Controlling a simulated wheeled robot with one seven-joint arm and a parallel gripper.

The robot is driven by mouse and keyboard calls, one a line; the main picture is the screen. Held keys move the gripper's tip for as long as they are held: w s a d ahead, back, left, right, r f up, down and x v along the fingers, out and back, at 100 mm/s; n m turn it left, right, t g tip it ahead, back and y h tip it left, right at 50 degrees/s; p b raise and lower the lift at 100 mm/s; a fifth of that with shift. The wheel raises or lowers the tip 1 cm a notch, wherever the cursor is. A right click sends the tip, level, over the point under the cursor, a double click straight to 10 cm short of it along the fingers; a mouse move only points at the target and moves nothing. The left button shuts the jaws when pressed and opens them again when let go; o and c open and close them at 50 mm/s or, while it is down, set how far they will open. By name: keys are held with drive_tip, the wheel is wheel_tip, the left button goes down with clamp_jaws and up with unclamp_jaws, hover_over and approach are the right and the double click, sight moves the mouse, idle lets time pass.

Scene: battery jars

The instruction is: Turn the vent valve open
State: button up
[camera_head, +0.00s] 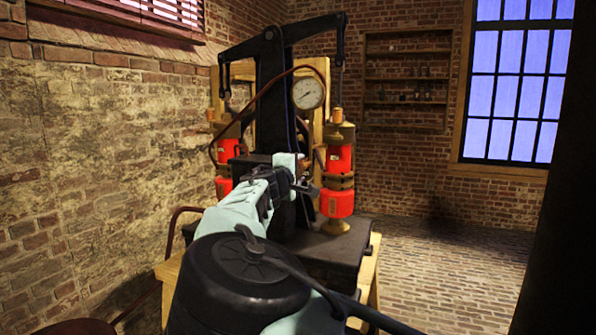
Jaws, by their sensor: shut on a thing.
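My gripper (299,184) reaches from the bottom of the view to the front of a black pump stand (272,110). It is shut on a small part at the front of the stand, which appears to be the vent valve. My arm and gripper hide most of that part, so I cannot tell how far it is turned. A round white pressure gauge (308,94) sits just above and behind my gripper. A red and brass jar (338,190) stands close to the right of my gripper, and another red jar (226,160) stands to the left.
The stand rests on a black base plate (335,250) on a wooden table (374,270). A dark hose (250,105) loops from the gauge to the left. A brick wall (90,170) is on the left. Open brick floor (450,265) lies to the right, before a dark post (555,220).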

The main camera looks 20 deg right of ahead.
drive_tip(key=shift+a, duration=0.1)
drive_tip(key=o, duration=0.7)
drive_tip(key=b+v, duration=0.3)
drive_tip(key=v, duration=1.4)
drive_tip(key=shift+s, duration=0.15)
